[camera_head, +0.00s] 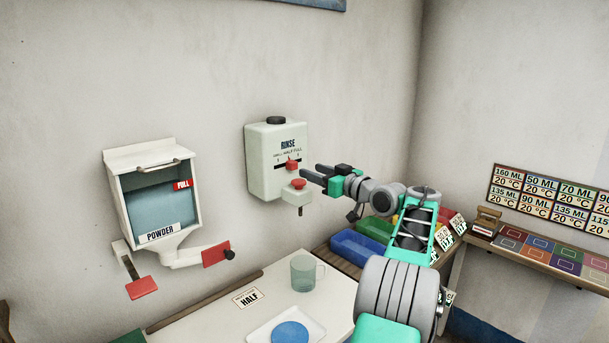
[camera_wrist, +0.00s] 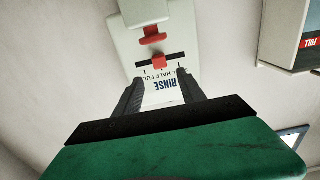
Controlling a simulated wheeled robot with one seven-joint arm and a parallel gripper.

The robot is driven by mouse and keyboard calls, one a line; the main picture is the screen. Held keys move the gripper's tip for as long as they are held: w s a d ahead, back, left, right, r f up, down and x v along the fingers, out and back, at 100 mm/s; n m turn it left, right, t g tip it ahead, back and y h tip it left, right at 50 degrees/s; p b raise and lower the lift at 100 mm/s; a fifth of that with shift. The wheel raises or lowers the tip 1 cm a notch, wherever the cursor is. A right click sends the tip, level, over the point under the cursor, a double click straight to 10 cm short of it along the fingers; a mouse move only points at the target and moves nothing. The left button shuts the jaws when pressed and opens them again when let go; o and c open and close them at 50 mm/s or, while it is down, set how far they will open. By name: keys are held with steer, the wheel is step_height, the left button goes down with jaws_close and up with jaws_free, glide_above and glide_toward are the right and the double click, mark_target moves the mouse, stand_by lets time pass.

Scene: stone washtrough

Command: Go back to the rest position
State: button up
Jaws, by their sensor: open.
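My gripper (camera_head: 311,172) is raised in front of the white rinse dispenser (camera_head: 262,165) on the wall. Its two dark fingers are apart with nothing between them. The fingertips point at the dispenser, close to its red slider (camera_head: 292,165) and red button (camera_head: 298,184); I cannot tell whether they touch. In the wrist view the open fingers (camera_wrist: 163,90) frame the RINSE label, with the red slider (camera_wrist: 159,62) just beyond them. My arm reaches in from the lower right.
A powder dispenser (camera_head: 150,165) with red levers hangs at the left. Below are a clear mug (camera_head: 304,274), a HALF card (camera_head: 247,297) and a white tray (camera_head: 256,335) with a blue disc (camera_head: 290,332). Coloured bins (camera_head: 357,248) and a shelf of coloured squares (camera_head: 550,252) stand at the right.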

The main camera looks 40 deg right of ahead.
steer(key=shift+s, duration=0.2)
